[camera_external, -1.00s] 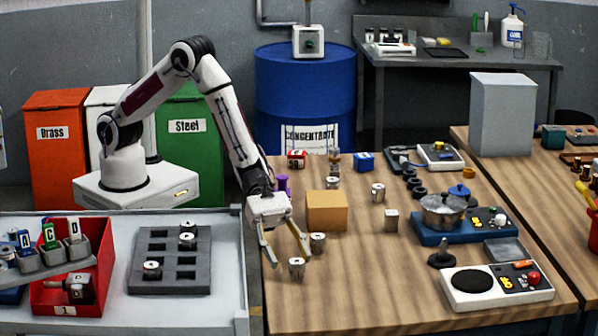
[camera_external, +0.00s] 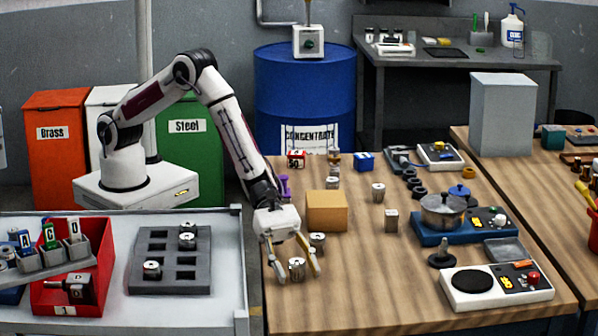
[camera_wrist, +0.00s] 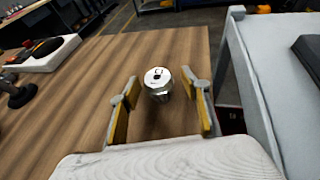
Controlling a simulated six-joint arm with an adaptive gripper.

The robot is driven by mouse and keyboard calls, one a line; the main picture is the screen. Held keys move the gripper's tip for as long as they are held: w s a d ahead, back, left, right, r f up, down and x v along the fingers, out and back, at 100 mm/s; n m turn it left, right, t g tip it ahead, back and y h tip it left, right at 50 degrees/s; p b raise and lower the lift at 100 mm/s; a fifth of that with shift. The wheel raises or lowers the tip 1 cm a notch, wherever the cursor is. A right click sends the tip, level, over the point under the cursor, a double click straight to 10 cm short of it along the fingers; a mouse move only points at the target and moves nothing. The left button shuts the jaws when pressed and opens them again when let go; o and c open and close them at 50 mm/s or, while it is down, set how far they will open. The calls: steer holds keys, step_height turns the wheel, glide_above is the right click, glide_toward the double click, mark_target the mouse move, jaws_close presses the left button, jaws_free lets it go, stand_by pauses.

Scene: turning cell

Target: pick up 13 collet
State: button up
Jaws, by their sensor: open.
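My gripper (camera_external: 294,272) is open and low over the near left part of the wooden table. A small silver collet (camera_external: 297,268) stands upright on the table between its fingers. In the wrist view the collet (camera_wrist: 158,82) sits between the open fingertips (camera_wrist: 161,86), apart from both. A second silver collet (camera_external: 317,241) stands just behind the gripper. More like it stand farther back, one (camera_external: 378,191) right of the cardboard box and one (camera_external: 332,182) behind it. I cannot read which is 13.
A cardboard box (camera_external: 327,211) stands behind the gripper. A grey rack (camera_external: 150,245) with several collets lies on the left bench. A scale (camera_external: 470,287) and a black knob-like tool (camera_external: 441,256) are to the right. The table between is clear.

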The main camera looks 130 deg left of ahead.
mark_target(297, 262)
stand_by(0.5)
steer(key=c, duration=1.3)
steer(key=shift+r, duration=0.1)
steer(key=shift+r, duration=4.95)
steer(key=shift+w, duration=0.1)
